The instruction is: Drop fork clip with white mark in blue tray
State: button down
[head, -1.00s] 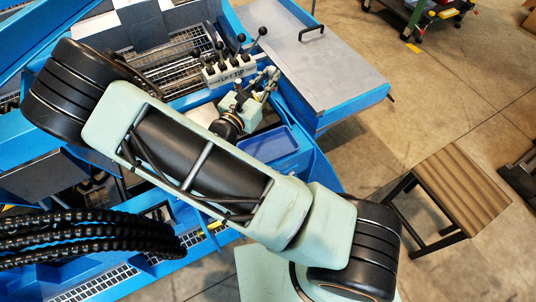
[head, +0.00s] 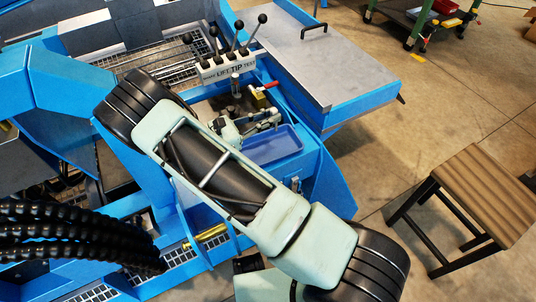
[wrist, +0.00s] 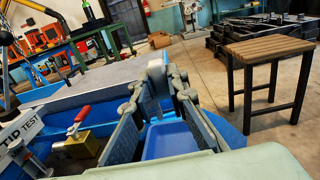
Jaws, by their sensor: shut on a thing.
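The blue tray (head: 272,146) sits on the machine's ledge in the head view, and shows low in the wrist view (wrist: 168,141) between and beyond my fingers. The clip is not clear there.
A red-handled brass valve (head: 261,93) stands close to my gripper, beyond the tray, with the lever panel (head: 228,68) behind it. A flat grey table top (head: 318,62) lies to the upper right. A wooden stool (head: 480,195) stands on the floor at right.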

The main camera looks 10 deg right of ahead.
notch_tip(320, 180, down, 7)
jog(key=b, duration=0.4)
jog(key=shift+b, duration=0.3)
jog(key=shift+r, duration=0.1)
jog(key=c, duration=1.8)
grip_release()
notch_tip(320, 180, up, 10)
jog(key=shift+r, duration=0.1)
